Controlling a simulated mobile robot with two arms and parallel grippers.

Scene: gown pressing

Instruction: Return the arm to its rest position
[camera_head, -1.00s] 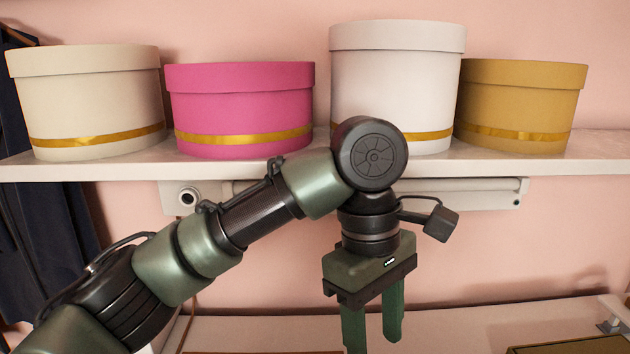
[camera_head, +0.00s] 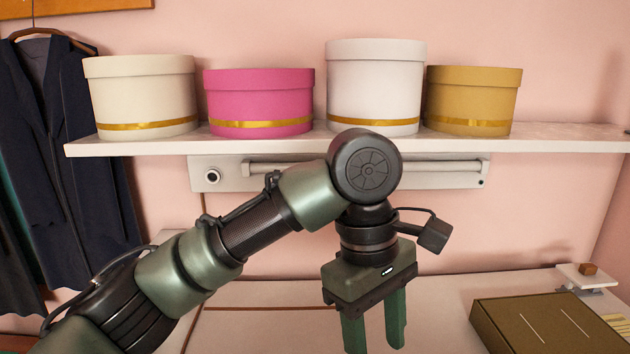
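My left arm comes in from the lower left and bends down at its wrist in the middle of the view. Its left gripper (camera_head: 374,328) points down over the white table, with its two green fingers apart and nothing between them. The fingertips are near the lower edge of the view. My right gripper is out of view.
A white shelf (camera_head: 270,147) holds round cream (camera_head: 142,95), pink (camera_head: 258,98), white (camera_head: 375,85) and mustard (camera_head: 472,100) boxes. A wall unit (camera_head: 220,172) sits below. Dark garments (camera_head: 60,150) hang at left. A brown flat box (camera_head: 540,325) lies on the table (camera_head: 250,318) at right.

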